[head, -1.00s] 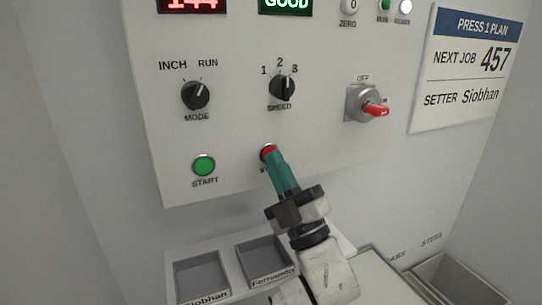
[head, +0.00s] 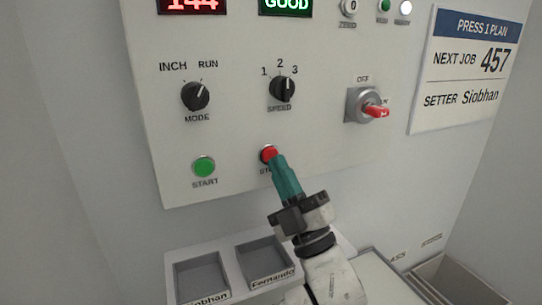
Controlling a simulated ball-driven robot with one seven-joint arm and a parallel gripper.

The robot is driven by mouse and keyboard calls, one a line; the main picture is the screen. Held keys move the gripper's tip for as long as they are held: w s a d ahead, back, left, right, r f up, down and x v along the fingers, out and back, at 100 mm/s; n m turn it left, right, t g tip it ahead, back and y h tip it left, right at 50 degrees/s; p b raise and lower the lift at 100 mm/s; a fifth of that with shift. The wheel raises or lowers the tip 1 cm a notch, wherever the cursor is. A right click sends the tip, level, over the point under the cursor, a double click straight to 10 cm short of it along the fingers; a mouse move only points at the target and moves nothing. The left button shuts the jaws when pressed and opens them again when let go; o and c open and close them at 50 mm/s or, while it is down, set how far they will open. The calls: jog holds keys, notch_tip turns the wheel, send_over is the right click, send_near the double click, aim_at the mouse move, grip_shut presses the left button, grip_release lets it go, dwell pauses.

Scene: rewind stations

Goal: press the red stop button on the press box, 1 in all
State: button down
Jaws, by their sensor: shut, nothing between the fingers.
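The red stop button (head: 268,154) sits low on the light grey press box (head: 230,130), right of the green start button (head: 204,166). My gripper (head: 277,160) is shut and empty, with its teal fingers pointing up at the button. The fingertips are just in front of the button's lower right edge and hide part of it and most of its label. Whether they touch it, I cannot tell.
Above are the mode knob (head: 195,96), the speed knob (head: 282,88) and a red-handled off switch (head: 374,111). A plan sign (head: 465,70) hangs at right. Below stands a grey tray (head: 231,272) with labelled compartments.

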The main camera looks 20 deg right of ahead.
jog(key=s, duration=0.5)
dwell(0.4)
dwell(0.7)
